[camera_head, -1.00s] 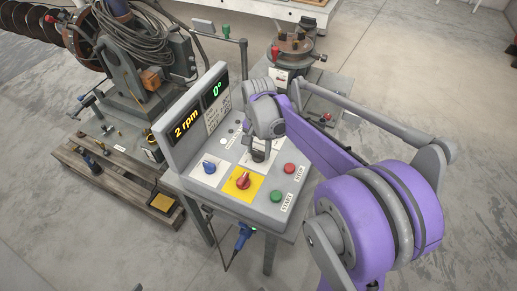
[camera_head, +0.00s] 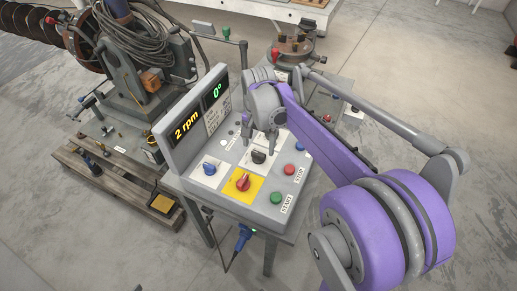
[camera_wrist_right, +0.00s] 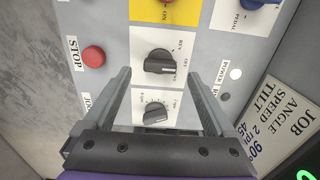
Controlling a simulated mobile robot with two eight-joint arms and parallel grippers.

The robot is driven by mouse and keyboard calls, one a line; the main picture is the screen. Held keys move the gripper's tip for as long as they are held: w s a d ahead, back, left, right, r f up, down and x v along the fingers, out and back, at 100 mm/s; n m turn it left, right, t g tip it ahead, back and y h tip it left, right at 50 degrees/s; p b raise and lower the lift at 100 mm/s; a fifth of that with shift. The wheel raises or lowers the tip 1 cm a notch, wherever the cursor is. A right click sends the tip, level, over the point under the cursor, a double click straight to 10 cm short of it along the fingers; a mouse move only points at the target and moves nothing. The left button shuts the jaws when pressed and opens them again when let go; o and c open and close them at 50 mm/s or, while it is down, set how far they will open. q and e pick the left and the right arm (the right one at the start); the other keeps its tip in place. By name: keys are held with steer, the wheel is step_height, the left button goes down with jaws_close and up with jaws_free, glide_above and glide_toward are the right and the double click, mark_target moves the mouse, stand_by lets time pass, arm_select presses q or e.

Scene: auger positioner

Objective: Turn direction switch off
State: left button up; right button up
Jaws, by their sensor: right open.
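The direction switch is a black rotary knob on a white label plate. It shows on the control panel in the head view (camera_head: 259,156) and near the middle of the right wrist view (camera_wrist_right: 158,62). Its handle lies roughly sideways in the wrist view; I cannot tell for certain which mark it points to. My right gripper (camera_head: 262,148) is open above the panel near this knob. In the wrist view its two fingers (camera_wrist_right: 158,76) are spread on either side, with nothing held between them. My left gripper is not in view.
The panel also has a red knob on yellow (camera_head: 243,182), a blue knob (camera_head: 209,168), a red STOP button (camera_head: 289,169) and a green START button (camera_head: 276,198). A second black knob (camera_wrist_right: 155,112) sits between the fingers in the wrist view. The display reads 2 rpm and 0°.

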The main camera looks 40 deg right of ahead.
mark_target(259, 153)
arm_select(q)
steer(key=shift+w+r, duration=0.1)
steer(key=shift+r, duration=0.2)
arm_select(e)
step_height(259, 153, up, 7)
steer(key=shift+r, duration=0.15)
steer(key=shift+s, duration=0.1)
